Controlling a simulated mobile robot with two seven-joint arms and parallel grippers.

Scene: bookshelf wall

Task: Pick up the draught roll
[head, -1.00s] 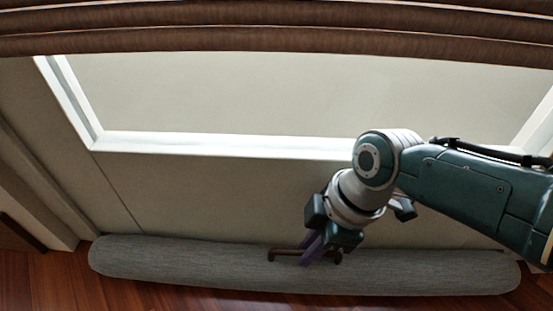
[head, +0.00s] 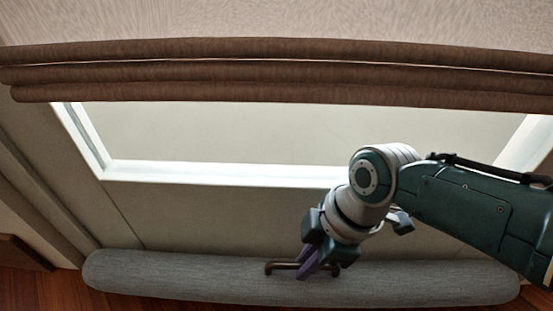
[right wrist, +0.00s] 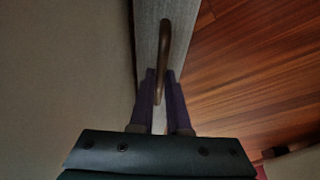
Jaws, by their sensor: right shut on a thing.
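The draught roll (head: 190,281) is a long grey fabric roll with a brown bar handle (head: 278,266) at its middle. It lies level along the foot of the wall in the head view; whether it touches the floor is hard to tell. My right gripper (head: 309,268) reaches down from the right with purple fingers shut on the handle. In the right wrist view the handle (right wrist: 165,42) runs between the two fingers (right wrist: 161,88), with the grey roll (right wrist: 148,30) behind it. My left gripper is not in view.
A white-framed window (head: 230,172) sits above the roll, with a brown folded blind (head: 250,70) across its top. Red-brown wooden floor (right wrist: 250,75) is clear beside the roll. Side panelling (head: 30,185) stands at the left.

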